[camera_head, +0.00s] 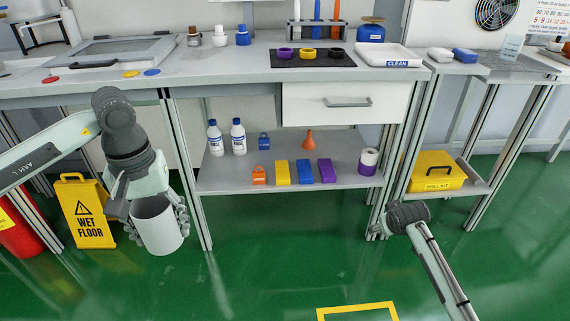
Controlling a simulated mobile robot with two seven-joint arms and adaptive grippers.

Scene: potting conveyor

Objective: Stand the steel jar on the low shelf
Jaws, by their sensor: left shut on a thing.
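The steel jar (158,226) is a grey, open-topped cylinder held nearly upright in front of the bench's left part. My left gripper (157,222) is shut on the jar, with its fingers around both sides. The low shelf (225,178) is under the bench top, to the right of the jar and apart from it. My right gripper (381,229) is low at the right, near a bench leg and away from the jar; it is small and partly hidden, so its opening cannot be told.
The shelf's front left is bare. A drawer (340,103) hangs above its right half. A wet-floor sign (85,211) stands left.

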